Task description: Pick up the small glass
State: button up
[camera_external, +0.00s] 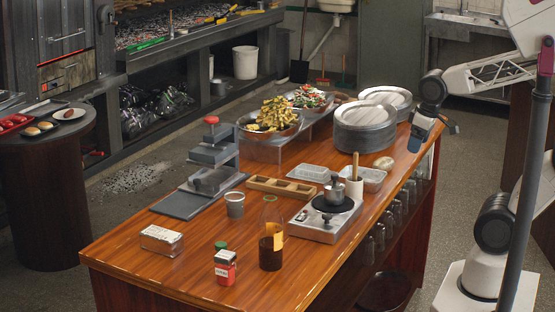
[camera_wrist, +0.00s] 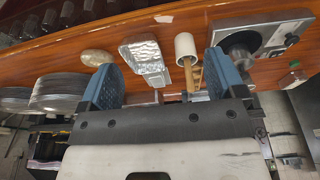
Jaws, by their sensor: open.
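Several small clear glasses (camera_external: 398,212) stand in a row on a shelf under the counter's right side. In the wrist view, some of these glasses (camera_wrist: 48,18) show at the upper left. I cannot tell which one is meant by the small glass. My gripper (camera_wrist: 165,82) has its two blue fingers wide apart with nothing held between them. In the external view my gripper (camera_external: 421,132) hangs near the counter's far right edge, beside the plate stacks and apart from the glasses.
The wooden counter (camera_external: 190,270) holds plate stacks (camera_external: 365,128), a burner with a pot (camera_external: 325,222), a white utensil holder (camera_wrist: 184,46), a foil-like tray (camera_wrist: 143,52), a sauce bottle (camera_external: 271,245) and a red jar (camera_external: 225,268). The counter top overhangs the glass shelf.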

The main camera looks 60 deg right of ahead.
jog(key=shift+o, duration=0.2)
dwell(0.6)
jog(key=w+a+m+g+y, duration=0.2)
jog(key=w+a+m+y, duration=0.3)
jog(key=w, duration=0.6)
jog(key=m+y, duration=0.8)
jog(key=m, duration=0.5)
send_near(230, 202)
jog(key=shift+w+d+r+g, duration=0.15)
jog(key=shift+w+d+g, duration=0.1)
jog(key=shift+d+g, duration=0.1)
jog(key=shift+a, duration=0.1)
jog(key=shift+x, duration=1.15)
jog(key=shift+a, duration=0.1)
jog(key=shift+x, duration=2.5)
